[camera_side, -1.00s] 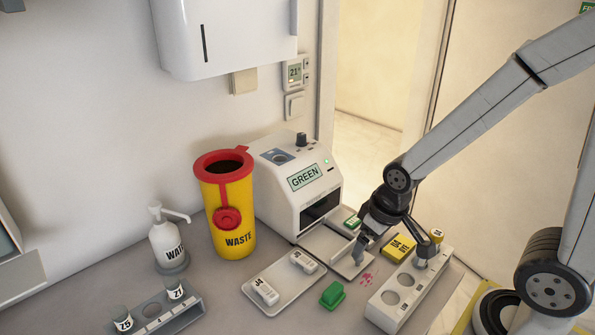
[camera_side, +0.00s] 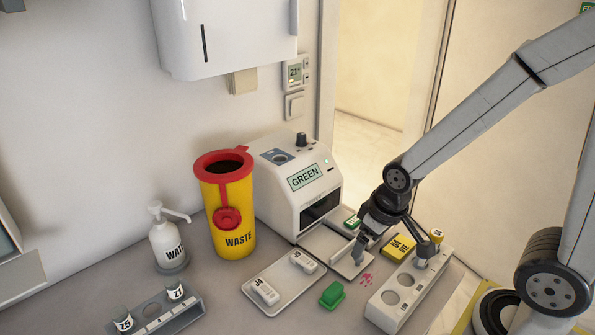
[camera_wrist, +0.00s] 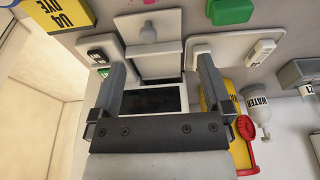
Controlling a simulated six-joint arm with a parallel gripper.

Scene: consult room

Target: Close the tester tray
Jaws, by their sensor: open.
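The white tester (camera_side: 300,190) stands against the wall with GREEN on its display and a dark slot in its front. Its flat tray (camera_side: 322,241) sticks out from under the slot, with an upright front panel at its outer end. In the wrist view, the front panel (camera_wrist: 178,24) carries a round grey knob, and the dark slot (camera_wrist: 150,101) shows between my fingers. My gripper (camera_side: 358,250) is low at the tray's outer end, pointing down. In the wrist view, my gripper (camera_wrist: 163,65) is open with nothing between its fingers. Whether it touches the panel I cannot tell.
A white tray with labelled cassettes (camera_side: 290,298) lies left of the tester tray. A green block (camera_side: 332,294), a pink stain (camera_side: 367,279), a yellow dye box (camera_side: 399,247) and a vial rack (camera_side: 389,309) are close by. The yellow waste bin (camera_side: 231,225) stands left of the tester.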

